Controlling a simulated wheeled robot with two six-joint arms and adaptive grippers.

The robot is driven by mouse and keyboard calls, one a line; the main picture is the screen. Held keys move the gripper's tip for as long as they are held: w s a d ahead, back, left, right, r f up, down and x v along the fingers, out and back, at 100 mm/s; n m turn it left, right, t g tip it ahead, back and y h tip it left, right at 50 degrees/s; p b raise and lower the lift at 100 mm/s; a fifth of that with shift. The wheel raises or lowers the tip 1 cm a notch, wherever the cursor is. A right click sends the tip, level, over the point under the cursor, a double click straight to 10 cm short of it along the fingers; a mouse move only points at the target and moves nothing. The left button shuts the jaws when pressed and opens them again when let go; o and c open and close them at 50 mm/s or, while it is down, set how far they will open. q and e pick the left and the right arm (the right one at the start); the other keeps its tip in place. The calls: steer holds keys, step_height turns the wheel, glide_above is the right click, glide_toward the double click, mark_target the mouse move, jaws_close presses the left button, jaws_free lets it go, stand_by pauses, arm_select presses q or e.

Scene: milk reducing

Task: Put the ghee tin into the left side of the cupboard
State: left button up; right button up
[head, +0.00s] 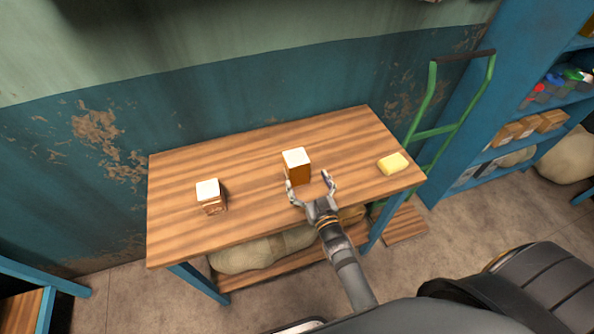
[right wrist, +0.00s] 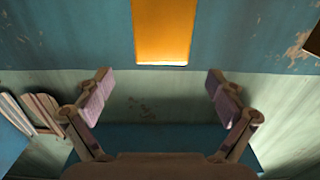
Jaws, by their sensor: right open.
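The ghee tin looks to be the orange-brown block with a white top (head: 298,174), standing upright near the middle of the wooden table (head: 240,160). In the right wrist view its orange face (right wrist: 163,32) is centred at the top, beyond the fingertips. My right gripper (head: 309,183) is open just in front of the tin, with one finger toward each side. The fingers (right wrist: 160,88) appear apart from the tin, with nothing between them. My left gripper is not in view. I cannot tell which piece of furniture is the cupboard; a blue shelf unit (head: 462,160) stands at the right.
A smaller white-topped box (head: 210,196) stands on the table's left part. A yellow block (head: 393,164) lies near its right edge. A green hand truck (head: 431,110) stands between table and shelves. Sacks (head: 262,250) lie under the tabletop.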

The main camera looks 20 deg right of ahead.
mark_target(296, 157)
steer(key=w, duration=0.3)
steer(key=shift+w, duration=0.3)
steer(key=shift+w+r, duration=0.15)
steer(key=shift+w, duration=0.15)
steer(key=w, duration=0.4)
steer(key=shift+a+r, duration=0.1)
steer(key=shift+a, duration=0.15)
steer(key=shift+w, duration=0.35)
steer(key=shift+s, duration=0.15)
steer(key=c, duration=1.8)
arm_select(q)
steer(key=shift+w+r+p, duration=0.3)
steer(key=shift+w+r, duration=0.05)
arm_select(e)
steer(key=shift+r, duration=0.1)
steer(key=shift+c, duration=0.6)
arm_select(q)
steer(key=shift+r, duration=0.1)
arm_select(e)
steer(key=shift+r, duration=0.1)
